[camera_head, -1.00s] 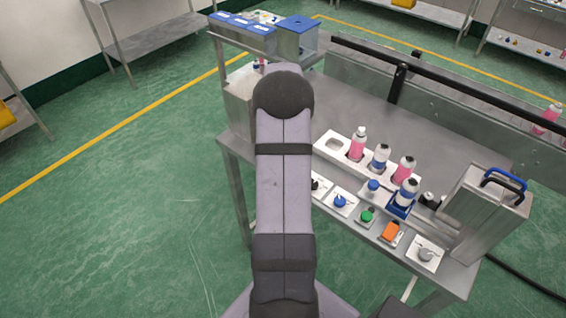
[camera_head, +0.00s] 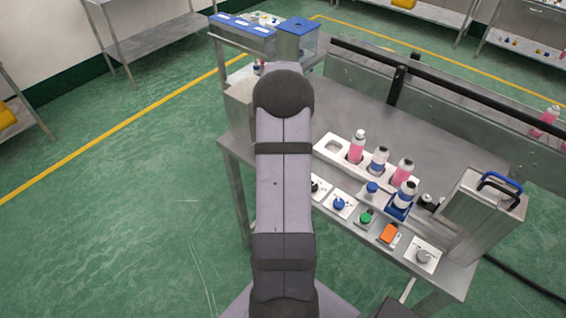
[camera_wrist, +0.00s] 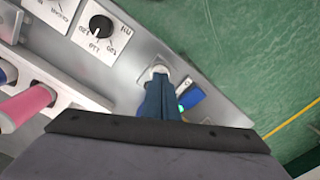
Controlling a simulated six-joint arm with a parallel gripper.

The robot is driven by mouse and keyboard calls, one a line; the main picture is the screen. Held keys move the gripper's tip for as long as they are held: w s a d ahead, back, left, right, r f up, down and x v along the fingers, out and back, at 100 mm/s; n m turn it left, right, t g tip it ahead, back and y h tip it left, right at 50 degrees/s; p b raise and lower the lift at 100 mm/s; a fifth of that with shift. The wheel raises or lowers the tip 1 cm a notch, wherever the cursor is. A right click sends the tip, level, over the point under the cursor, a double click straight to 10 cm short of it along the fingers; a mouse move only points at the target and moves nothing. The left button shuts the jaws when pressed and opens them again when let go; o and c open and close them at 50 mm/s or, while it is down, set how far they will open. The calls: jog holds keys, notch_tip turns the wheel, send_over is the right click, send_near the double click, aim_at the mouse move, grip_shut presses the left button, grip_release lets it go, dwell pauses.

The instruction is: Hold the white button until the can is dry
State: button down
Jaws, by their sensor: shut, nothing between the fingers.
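In the wrist view my gripper (camera_wrist: 160,78) is shut, its dark blue fingers pressed together with nothing between them. The fingertips are at a white round button (camera_wrist: 160,70) on the grey metal panel and overlap its lower edge. I cannot tell how far the button is pressed. A blue part with a small cyan-green glow (camera_wrist: 185,97) sits just right of the fingers, partly hidden by them. In the head view my arm hides the gripper and the button. Several cans with pink or blue bands stand on the bench, one of them a pink can (camera_head: 357,147); I cannot tell which one is being dried.
A black dial (camera_wrist: 101,26) on a white plate is left of the button. The white rack (camera_head: 333,147), coloured knobs such as a green one (camera_head: 365,219), and a metal box (camera_head: 478,215) line the bench.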

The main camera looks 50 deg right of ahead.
jog(key=shift+r+p, duration=1.55)
jog(key=shift+r, duration=0.6)
notch_tip(320, 180, up, 5)
jog(key=p, duration=0.4)
jog(key=shift+d, duration=0.1)
